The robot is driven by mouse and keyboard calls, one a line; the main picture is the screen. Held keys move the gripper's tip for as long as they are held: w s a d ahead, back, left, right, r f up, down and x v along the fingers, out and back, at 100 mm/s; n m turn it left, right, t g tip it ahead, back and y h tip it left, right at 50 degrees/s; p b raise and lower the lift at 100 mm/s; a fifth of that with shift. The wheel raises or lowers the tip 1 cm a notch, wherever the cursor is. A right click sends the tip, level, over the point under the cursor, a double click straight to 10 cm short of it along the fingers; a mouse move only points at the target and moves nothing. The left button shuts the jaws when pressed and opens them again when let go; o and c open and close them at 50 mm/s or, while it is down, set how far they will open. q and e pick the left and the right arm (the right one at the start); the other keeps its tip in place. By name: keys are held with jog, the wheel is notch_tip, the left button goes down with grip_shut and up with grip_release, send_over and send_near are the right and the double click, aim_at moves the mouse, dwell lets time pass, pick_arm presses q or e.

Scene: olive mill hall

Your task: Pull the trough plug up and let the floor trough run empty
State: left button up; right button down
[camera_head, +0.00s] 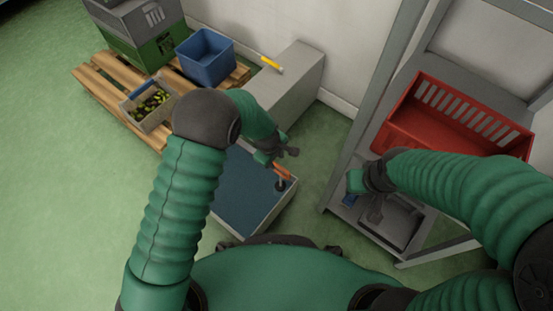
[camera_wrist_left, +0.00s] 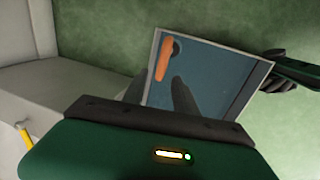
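The floor trough (camera_head: 232,205) is a shallow pale-rimmed box holding dark blue liquid. It also shows in the left wrist view (camera_wrist_left: 225,78). The trough plug, with an orange handle (camera_head: 283,171) and a dark round base, stands at the trough's right end; its handle appears in the left wrist view (camera_wrist_left: 164,59). My left gripper (camera_head: 287,152) is above and just beyond the handle. In the wrist view its dark fingers (camera_wrist_left: 160,84) are spread, with the handle ahead of them and no grip visible. My right gripper (camera_head: 366,183) hangs by the rack; its finger opening is unclear.
A grey block (camera_head: 287,87) with a yellow object (camera_head: 271,64) stands behind the trough. A pallet (camera_head: 98,88) carries a blue crate (camera_head: 206,60), an olive box and stacked crates. A grey rack with a red crate (camera_head: 410,135) stands at right. Green floor is open at left.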

pick_arm(q)
notch_tip(320, 180, up, 13)
jog(key=s+a+p, duration=0.1)
jog(key=s+p, duration=0.1)
jog(key=p, duration=0.4)
jog(key=shift+a, duration=0.2)
jog(key=shift+f, duration=0.1)
